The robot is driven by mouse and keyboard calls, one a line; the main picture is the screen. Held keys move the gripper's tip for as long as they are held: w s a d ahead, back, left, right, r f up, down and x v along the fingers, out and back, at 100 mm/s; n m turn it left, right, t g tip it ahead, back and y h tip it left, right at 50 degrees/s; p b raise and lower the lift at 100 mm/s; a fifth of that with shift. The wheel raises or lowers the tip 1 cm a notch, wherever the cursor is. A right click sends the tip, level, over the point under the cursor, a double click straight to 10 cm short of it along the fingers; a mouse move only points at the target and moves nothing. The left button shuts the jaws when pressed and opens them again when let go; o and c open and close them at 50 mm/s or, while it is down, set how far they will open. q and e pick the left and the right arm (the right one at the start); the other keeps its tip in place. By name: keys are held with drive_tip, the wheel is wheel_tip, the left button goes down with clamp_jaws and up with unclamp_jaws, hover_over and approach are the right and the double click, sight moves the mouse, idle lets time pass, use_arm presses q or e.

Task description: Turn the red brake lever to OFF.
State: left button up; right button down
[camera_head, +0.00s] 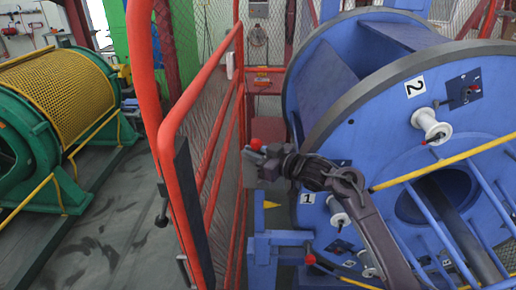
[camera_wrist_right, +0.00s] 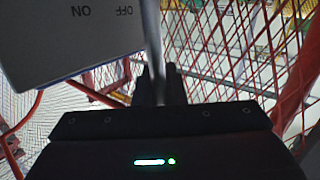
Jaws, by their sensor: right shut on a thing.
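The brake lever shows a red knob (camera_head: 256,144) at the tip of my right gripper in the head view. My right gripper (camera_head: 266,160) reaches in from the lower right and is shut on the lever. In the right wrist view, a narrow grey bar (camera_wrist_right: 152,40), apparently the lever, runs down between the dark fingers (camera_wrist_right: 159,85). A pale plate (camera_wrist_right: 75,35) beside it carries the words ON and OFF, upside down in that view. The gripper hides the lever's lower part in the head view, so its exact setting is unclear. My left gripper is not in view.
A red mesh gate (camera_head: 205,130) stands close left of my right gripper. The large blue strander drum (camera_head: 340,135) with white spools (camera_head: 430,124) is on the right. A green machine with a yellow mesh cover (camera_head: 62,92) is at far left. Grey floor (camera_head: 115,220) is open between.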

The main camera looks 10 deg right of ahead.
drive_tip(key=shift+a, duration=0.2)
idle(0.3)
drive_tip(key=c, duration=1.5)
unclamp_jaws()
drive_tip(key=b+v, duration=0.3)
drive_tip(key=v, duration=0.4)
drive_tip(key=shift+s+d, duration=0.25)
drive_tip(key=shift+s, duration=0.05)
drive_tip(key=shift+c, duration=0.3)
